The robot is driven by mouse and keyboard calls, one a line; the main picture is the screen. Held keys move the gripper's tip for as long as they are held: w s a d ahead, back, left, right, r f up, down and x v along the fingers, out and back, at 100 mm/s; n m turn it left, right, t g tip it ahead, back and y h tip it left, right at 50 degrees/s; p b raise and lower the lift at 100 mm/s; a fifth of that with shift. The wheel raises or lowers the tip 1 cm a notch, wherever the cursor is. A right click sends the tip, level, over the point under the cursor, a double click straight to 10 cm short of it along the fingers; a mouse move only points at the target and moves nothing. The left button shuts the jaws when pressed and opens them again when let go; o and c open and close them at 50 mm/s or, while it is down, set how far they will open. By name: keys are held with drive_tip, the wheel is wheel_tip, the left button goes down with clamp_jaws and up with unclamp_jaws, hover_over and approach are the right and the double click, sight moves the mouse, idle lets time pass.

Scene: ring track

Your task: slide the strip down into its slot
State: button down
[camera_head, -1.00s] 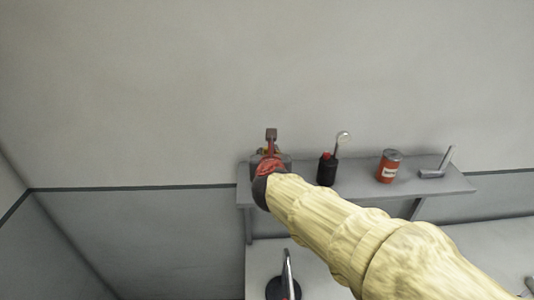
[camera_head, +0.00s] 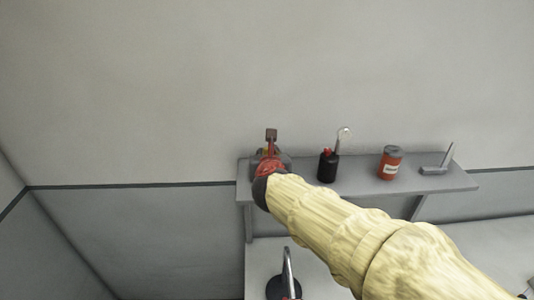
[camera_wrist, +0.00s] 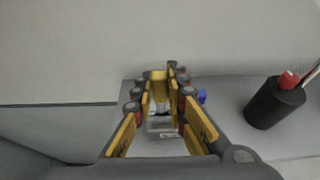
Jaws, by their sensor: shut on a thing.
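My gripper (camera_wrist: 160,90) is shut, with its yellow fingers drawn close together in the wrist view. A thin tan-yellow piece (camera_wrist: 158,77), seemingly the strip, shows between the fingertips. Its lower part is hidden by the fingers. Below, between the finger bases, part of a grey block (camera_wrist: 160,124) shows; I cannot tell whether it holds the slot. In the head view, my gripper (camera_head: 269,157) is at the shelf's left end, mostly covered by my arm. A small brown-grey square end (camera_head: 271,134) stands above it against the wall. The slot is not clearly visible.
The grey wall shelf (camera_head: 452,183) carries a black cup (camera_head: 327,167) with tools, a red can (camera_head: 390,163) and a grey angled tool (camera_head: 435,170) to the right. A small blue thing (camera_wrist: 201,96) sits close right of the fingers. The wall above is bare.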

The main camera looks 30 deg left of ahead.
drive_tip(key=shift+f+b, duration=1.75)
drive_tip(key=shift+f, duration=0.05)
drive_tip(key=c, duration=1.8)
unclamp_jaws()
drive_tip(key=shift+o, duration=0.4)
drive_tip(key=v, duration=1.2)
